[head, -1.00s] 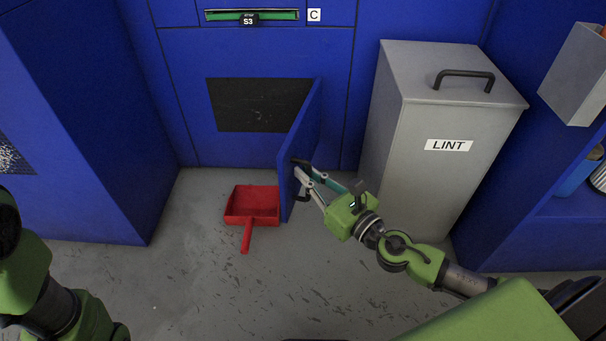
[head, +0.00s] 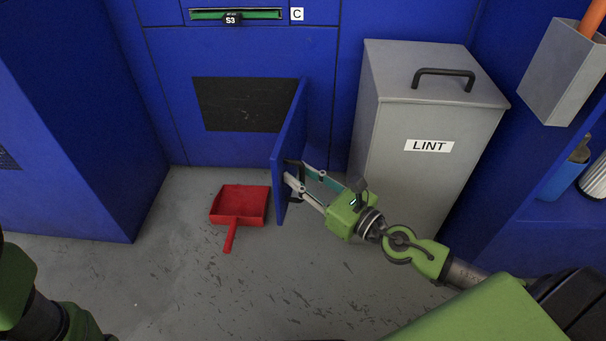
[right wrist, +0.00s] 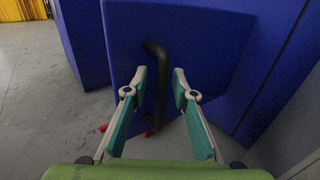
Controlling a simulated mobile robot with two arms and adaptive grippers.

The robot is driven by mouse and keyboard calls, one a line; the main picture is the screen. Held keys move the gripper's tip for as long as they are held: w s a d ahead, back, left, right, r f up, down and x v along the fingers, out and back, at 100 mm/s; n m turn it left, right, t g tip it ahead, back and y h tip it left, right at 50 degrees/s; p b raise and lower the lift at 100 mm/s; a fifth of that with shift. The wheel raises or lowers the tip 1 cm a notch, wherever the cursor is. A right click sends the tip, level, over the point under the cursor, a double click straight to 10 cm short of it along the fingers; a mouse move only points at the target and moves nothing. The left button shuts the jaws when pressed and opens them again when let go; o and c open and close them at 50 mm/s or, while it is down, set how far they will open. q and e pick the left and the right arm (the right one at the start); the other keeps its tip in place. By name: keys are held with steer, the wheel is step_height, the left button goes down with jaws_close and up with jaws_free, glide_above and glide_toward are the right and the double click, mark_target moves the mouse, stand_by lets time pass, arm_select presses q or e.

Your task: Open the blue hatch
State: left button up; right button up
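The blue hatch (head: 289,150) stands swung out from the blue machine front, hinged on its right side. The dark opening (head: 240,104) behind it is uncovered. Its black handle shows in the right wrist view (right wrist: 156,85) on the hatch's face. My right gripper (head: 293,172) is at the handle. In the right wrist view its fingers (right wrist: 160,75) are apart, with the handle between them and clear space on the right finger's side. Part of my left arm shows at the lower left of the head view; its gripper is out of view.
A red dustpan (head: 240,203) lies on the floor just left of the hatch. A grey bin labelled LINT (head: 425,120) stands to the right, close behind my right arm. A blue cabinet side (head: 70,130) rises at the left.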

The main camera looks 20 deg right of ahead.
steer(key=shift+d, duration=0.15)
steer(key=v, duration=1.2)
stand_by(0.3)
stand_by(0.4)
